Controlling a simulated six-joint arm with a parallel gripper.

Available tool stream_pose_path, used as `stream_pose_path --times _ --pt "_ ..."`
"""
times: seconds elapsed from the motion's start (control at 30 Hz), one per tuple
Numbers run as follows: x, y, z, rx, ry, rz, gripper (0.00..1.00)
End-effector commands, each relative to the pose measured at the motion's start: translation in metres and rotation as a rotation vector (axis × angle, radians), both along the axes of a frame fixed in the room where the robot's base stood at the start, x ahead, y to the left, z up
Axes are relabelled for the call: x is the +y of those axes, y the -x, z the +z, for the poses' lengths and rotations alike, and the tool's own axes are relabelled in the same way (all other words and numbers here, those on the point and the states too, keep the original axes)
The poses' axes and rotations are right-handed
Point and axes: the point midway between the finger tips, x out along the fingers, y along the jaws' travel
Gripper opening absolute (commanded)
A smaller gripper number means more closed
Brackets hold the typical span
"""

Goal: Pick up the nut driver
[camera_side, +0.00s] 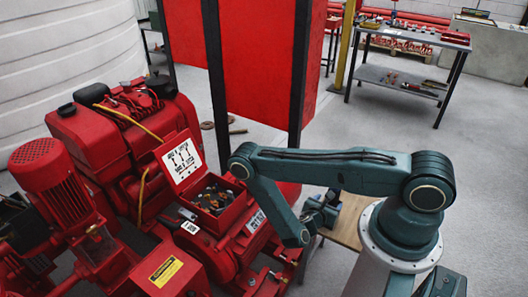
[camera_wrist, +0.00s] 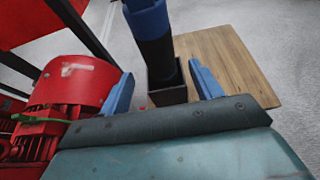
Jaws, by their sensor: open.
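A tool with a thick blue and black handle, which looks like the nut driver (camera_wrist: 150,30), stands upright in a small dark square holder (camera_wrist: 168,92) in the wrist view. Its lower end is hidden inside the holder. My gripper (camera_wrist: 161,70) is open, with one blue finger on each side of the tool and holder in the picture. Gaps show on both sides, and I cannot tell how far the fingers are from the handle in depth. In the side view my gripper (camera_side: 322,212) is low by the wooden board, and the tool cannot be made out there.
The holder stands on a wooden board (camera_wrist: 228,62). A red pump set (camera_side: 130,150) with an open red toolbox (camera_side: 215,208) lies to the left in the side view. Red machinery (camera_wrist: 75,85) is close on the left in the wrist view. A workbench (camera_side: 410,40) stands far back.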

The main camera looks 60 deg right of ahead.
Motion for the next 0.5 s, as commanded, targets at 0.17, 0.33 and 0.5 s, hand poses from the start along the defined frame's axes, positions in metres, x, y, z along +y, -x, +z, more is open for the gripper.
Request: stream_pose_path --times 0.17,0.33,0.5 --pt "-0.0101 0.0008 -0.0042 0.001 0.001 -0.002 0.64" --pt "-0.0125 0.0004 -0.0052 0.001 0.0 0.0 0.64" --pt "-0.0129 0.0005 -0.0054 0.001 0.0 0.0 0.64"
